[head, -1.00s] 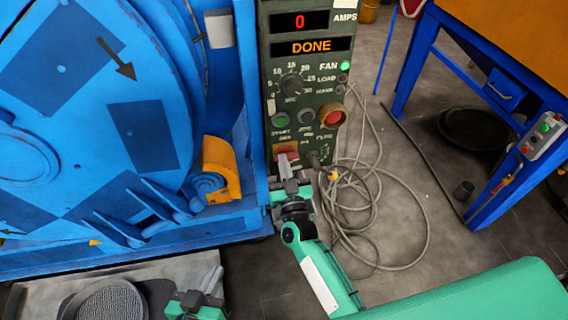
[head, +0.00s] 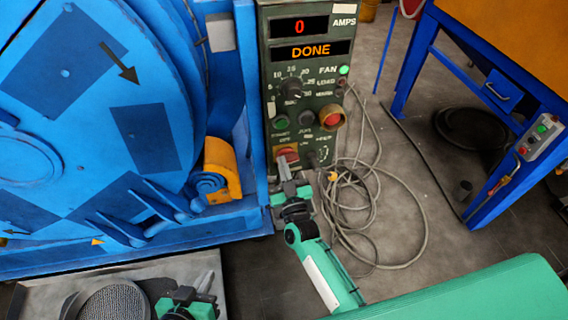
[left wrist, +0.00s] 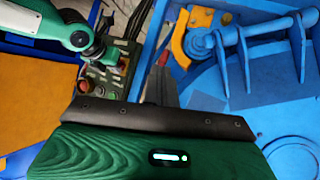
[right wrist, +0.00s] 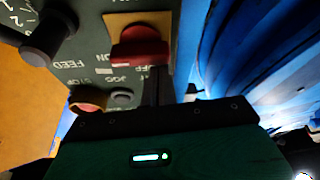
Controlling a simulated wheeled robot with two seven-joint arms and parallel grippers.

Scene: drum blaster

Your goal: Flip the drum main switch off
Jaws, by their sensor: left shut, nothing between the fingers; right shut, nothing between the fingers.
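The main switch is a red handle (right wrist: 140,46) on a yellow plate, low on the dark green control panel (head: 308,95). The red switch also shows in the head view (head: 288,153). ON and OFF lettering is partly visible beside it in the right wrist view; I cannot tell which setting it points to. My right gripper (head: 284,172) is shut and empty, its fingertips just below the handle; contact is unclear.
The large blue drum (head: 80,110) stands left of the panel. A yellow-and-red button (head: 332,117) is beside the switch on the panel. Coiled cables (head: 375,225) lie on the floor to the right. A blue-legged table (head: 415,60) stands farther right.

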